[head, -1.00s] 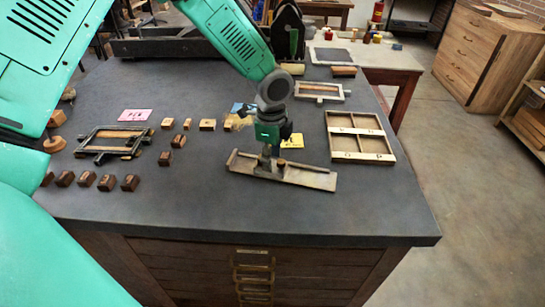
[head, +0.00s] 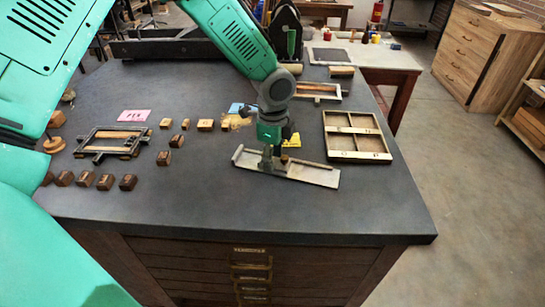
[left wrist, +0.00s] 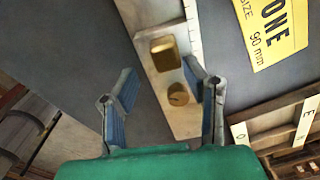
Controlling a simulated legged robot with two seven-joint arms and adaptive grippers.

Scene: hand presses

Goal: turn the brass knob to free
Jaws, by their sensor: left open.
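A long, flat metal composing stick (head: 315,176) lies on the dark bench top. In the left wrist view, its plate (left wrist: 185,122) carries a brass block (left wrist: 165,52) and a round, slotted brass knob (left wrist: 178,94). My left gripper (head: 269,164) is low over the stick and hides the knob in the head view. In the left wrist view, my left gripper (left wrist: 158,72) is open, and the knob lies between its fingers, closer to the right one. I cannot tell whether that finger touches the knob. My right gripper is out of view.
A yellow size card (left wrist: 275,32) lies beside the stick. A divided wooden tray (head: 357,157) is to the right. Several small type blocks (head: 105,182) and a framed form (head: 110,142) are to the left. The front of the bench top (head: 220,215) is clear.

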